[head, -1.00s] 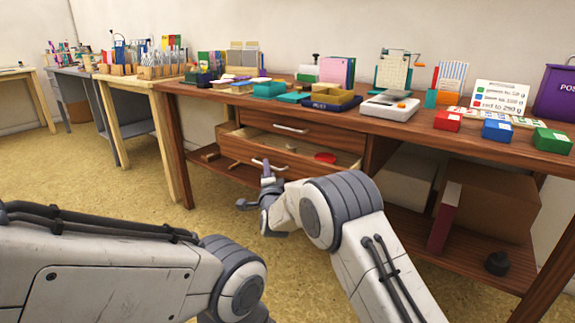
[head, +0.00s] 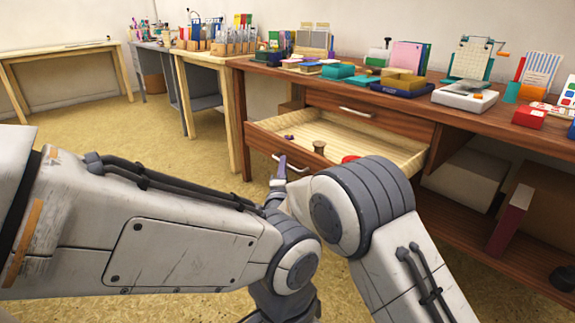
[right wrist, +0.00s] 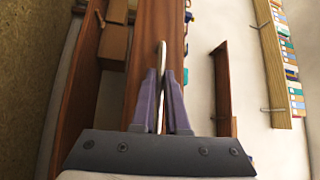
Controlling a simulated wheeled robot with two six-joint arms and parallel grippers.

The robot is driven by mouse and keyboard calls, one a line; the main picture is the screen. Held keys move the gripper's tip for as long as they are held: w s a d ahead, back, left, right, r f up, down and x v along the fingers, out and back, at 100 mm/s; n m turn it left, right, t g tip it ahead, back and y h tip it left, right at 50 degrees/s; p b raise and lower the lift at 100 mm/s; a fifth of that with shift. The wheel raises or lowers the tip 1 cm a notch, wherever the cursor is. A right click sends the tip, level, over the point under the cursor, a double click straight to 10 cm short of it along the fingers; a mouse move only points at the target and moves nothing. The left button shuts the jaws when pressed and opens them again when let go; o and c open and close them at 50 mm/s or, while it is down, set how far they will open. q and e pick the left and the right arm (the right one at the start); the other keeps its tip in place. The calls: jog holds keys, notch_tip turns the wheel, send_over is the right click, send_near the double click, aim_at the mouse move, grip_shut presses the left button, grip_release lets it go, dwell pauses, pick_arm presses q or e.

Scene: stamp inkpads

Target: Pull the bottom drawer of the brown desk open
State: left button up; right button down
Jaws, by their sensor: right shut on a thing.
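The brown desk (head: 240,110) has two drawers. The bottom drawer (head: 395,156) is pulled well out in the head view, its pale wooden inside showing. A small brown stamp (head: 319,147), a red round thing (head: 350,159) and a small purple thing (head: 289,136) lie in it. My right gripper (head: 280,172) is at the left part of the drawer front and shut on the silver handle (head: 298,169). In the right wrist view the purple fingers (right wrist: 163,112) sit on both sides of the handle (right wrist: 162,62). My left gripper is out of view.
The top drawer (head: 385,123) is shut above. Inkpads, boxes and a scale (head: 465,97) stand on the desktop. Boxes (head: 465,180) stand on the desk's lower shelf. My left arm crosses the front of the view; yellowish floor (head: 160,135) is clear at left.

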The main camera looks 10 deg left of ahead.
jog(key=shift+w+d, duration=0.1)
jog(key=shift+d, duration=0.4)
jog(key=c, duration=0.9)
grip_release()
jog(key=shift+c, duration=0.2)
jog(key=shift+a, duration=0.1)
jog(key=shift+a, duration=0.1)
